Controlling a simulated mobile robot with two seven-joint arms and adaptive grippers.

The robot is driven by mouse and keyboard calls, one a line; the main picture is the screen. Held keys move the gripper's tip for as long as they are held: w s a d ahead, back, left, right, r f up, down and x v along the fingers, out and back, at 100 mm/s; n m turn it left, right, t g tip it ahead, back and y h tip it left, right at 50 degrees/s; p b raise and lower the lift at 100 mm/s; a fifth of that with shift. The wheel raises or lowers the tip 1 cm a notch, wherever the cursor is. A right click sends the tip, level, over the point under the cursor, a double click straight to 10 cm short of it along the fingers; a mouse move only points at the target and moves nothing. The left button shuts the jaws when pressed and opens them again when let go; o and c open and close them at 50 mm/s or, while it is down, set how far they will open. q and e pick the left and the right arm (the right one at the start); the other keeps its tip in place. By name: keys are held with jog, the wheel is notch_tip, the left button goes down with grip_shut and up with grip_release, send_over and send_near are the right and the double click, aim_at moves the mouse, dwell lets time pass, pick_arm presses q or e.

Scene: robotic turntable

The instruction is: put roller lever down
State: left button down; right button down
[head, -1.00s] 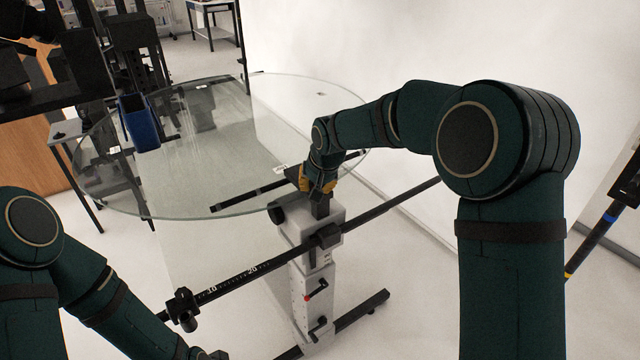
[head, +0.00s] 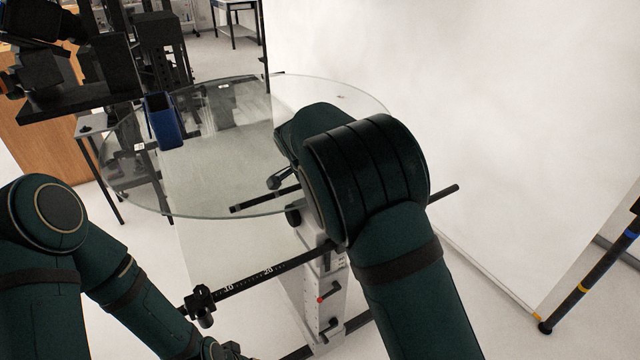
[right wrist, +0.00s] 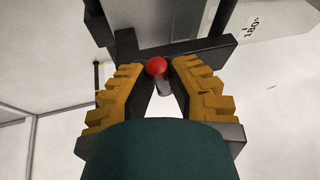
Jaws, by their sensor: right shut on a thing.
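The roller lever, with a red ball knob (right wrist: 157,67) on a short grey stem, shows in the right wrist view between the two yellow ribbed fingers of my right gripper (right wrist: 157,72). The gripper is shut on the lever near its knob. In the head view my right arm hides this gripper and the lever at the top of the stand. My left arm comes in at the lower left and runs down to the bottom edge; I cannot see its fingers.
The round glass turntable (head: 205,195) spreads behind the white stand (head: 330,290), with a blue bin (head: 163,120) at its left. A long black scaled bar (head: 250,280) crosses the stand. A white wall (head: 500,150) is at the right; a black pole (head: 575,295) stands before it.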

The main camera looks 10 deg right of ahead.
jog(key=shift+w+a+m+h+p, duration=0.3)
jog(key=shift+w+m+p, duration=0.15)
jog(key=shift+m, duration=0.45)
jog(key=c, duration=1)
grip_release()
jog(key=shift+r, duration=0.1)
jog(key=v, duration=1.2)
jog(key=shift+w, duration=0.15)
